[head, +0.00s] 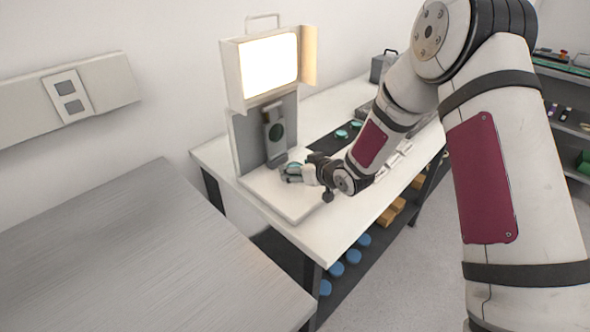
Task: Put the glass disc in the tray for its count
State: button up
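My gripper (288,174) is low over the white base of the interferometer (237,135), in front of its upright stage. A teal disc (294,166) shows right at the fingers; it is too small to tell whether they are shut on it. Two more teal glass discs (341,134) lie on a black mat (322,146) behind my wrist. Small white trays (405,147) stand in a row on the bench to the right of my forearm and are partly hidden by it.
The white bench (318,232) is clear at its front. A lit screen (270,66) stands above the stage. A bare metal table (140,255) is at the left. Blue round items (353,256) and tan blocks (387,217) sit on the shelf below.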

jog(key=shift+c, duration=0.6)
jog(key=c, duration=1.3)
jog(key=shift+r, duration=0.1)
